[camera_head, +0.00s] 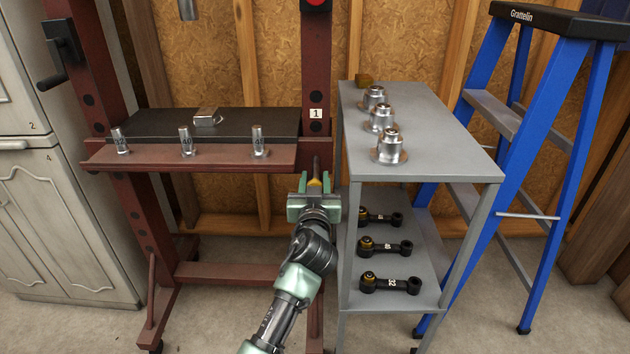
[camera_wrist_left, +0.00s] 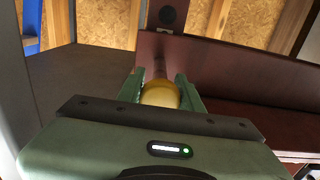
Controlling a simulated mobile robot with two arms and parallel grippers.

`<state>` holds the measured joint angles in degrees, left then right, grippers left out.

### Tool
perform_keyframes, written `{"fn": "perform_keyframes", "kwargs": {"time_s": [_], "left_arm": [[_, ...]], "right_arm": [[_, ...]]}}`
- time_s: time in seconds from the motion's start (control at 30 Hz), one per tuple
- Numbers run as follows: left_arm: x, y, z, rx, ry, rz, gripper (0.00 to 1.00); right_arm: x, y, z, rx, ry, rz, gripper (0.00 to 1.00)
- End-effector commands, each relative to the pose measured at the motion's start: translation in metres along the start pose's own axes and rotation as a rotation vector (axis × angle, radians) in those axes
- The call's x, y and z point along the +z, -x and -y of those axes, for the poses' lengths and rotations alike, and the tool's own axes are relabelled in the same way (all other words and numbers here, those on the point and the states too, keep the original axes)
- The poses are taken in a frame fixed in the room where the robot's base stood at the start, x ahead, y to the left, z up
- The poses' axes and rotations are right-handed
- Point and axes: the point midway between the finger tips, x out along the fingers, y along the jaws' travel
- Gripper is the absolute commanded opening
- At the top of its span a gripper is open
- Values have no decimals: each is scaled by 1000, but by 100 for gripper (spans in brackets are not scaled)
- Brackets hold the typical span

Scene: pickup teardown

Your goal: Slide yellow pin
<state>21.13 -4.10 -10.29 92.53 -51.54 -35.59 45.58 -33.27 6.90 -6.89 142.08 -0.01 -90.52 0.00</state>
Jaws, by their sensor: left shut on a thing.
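My left gripper (camera_head: 315,188) is in front of the right upright of the dark red press (camera_head: 315,80), just below the level of its bed. It is shut on the yellow pin (camera_head: 314,182). In the left wrist view the yellow pin (camera_wrist_left: 160,95) shows as a rounded yellow end between the two green fingers (camera_wrist_left: 160,92). A dark shaft extends beyond the yellow end toward the red upright (camera_wrist_left: 168,18). I cannot tell how deep the pin sits in a hole. My right gripper is not in view.
A grey shelf unit (camera_head: 440,120) stands close to the right of my gripper, with several metal parts on top and black links (camera_head: 390,284) below. Metal cylinders (camera_head: 186,140) stand on the press ledge. A blue stepladder (camera_head: 570,110) is at right, a white cabinet (camera_head: 55,215) at left.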

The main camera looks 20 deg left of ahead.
Motion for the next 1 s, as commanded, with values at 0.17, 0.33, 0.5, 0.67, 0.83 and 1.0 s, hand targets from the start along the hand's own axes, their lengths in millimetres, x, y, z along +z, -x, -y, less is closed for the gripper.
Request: {"fn": "perform_keyframes", "kwargs": {"time_s": [0.17,0.33,0.5,0.67,0.83,1.0], "left_arm": [[0,0,0,0,0,1,0],[0,0,0,0,0,1,0],[0,0,0,0,0,1,0],[2,-12,0,-1,0,-2,0],[2,-37,0,-1,0,-2,0],[0,-40,0,0,-1,0,0]], "right_arm": [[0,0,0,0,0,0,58],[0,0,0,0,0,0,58],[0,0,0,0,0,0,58],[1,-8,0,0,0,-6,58],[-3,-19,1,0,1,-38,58],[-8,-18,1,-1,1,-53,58]]}}
